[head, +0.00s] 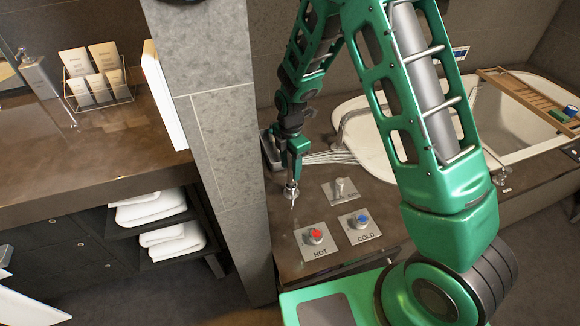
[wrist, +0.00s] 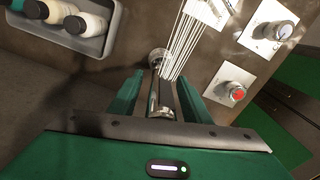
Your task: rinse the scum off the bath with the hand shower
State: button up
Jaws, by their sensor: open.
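The hand shower (wrist: 157,98) is a chrome stick lying between the two fingers of my gripper (wrist: 160,90) in the wrist view. The fingers are open on either side of it. Thin pale streaks like water jets (wrist: 186,45) fan out by its far end. In the head view my gripper (head: 285,158) is above the brown deck at the bath's left end, and the streaks (head: 328,157) run right towards the bath. The white bath (head: 519,153) is partly hidden by my green arm. I cannot make out any scum.
Red HOT (head: 315,236) and blue COLD (head: 361,220) knobs sit on the deck below a lever plate (head: 342,191). A wooden caddy (head: 515,92) spans the bath. A grey pillar (head: 225,150) stands left of my gripper. A bottle tray (wrist: 98,45) shows in the wrist view.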

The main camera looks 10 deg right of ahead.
notch_tip(320, 180, up, 10)
jog(key=shift+r, duration=0.25)
dwell(0.6)
jog(key=s+d+r+m, duration=0.6)
jog(key=d+m, duration=0.1)
jog(key=d, duration=0.2)
jog(key=s+d+r+m, duration=0.5)
jog(key=d+r+m, duration=0.1)
jog(key=d, duration=0.3)
jog(key=s+d+r+m, duration=0.1)
jog(key=s+d+m, duration=0.2)
jog(key=s+m, duration=0.4)
jog(key=s+d+r+m, duration=0.2)
jog(key=s+d+m, duration=0.2)
jog(key=s+m, duration=0.4)
jog(key=s, duration=0.7)
jog(key=shift+s+r+m, duration=0.2)
jog(key=shift+r+m, duration=0.1)
